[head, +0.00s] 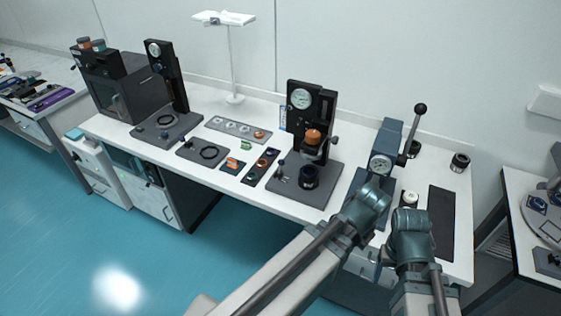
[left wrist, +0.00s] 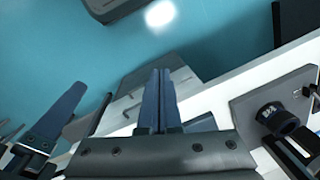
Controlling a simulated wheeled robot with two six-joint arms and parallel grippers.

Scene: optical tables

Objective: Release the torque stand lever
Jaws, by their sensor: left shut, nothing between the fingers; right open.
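The torque stand (head: 385,150) is the blue-grey unit with a round dial at the right end of the white table. Its lever (head: 412,130) rises on the right side to a black ball knob (head: 420,108), tilted slightly right and clear of both grippers. My right gripper (head: 409,209) is low in front of the stand, below the lever; its fingers are mostly hidden by the wrist in the head view. My left arm ends just left of it, at the stand's base. In the left wrist view my left gripper (left wrist: 160,98) is shut and empty.
Left of the torque stand is a black press stand (head: 312,125) with a dial and orange part. A dark mat (head: 441,222) lies at the right, with a black cylinder (head: 459,161) behind it. Small trays and parts fill the table's middle.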

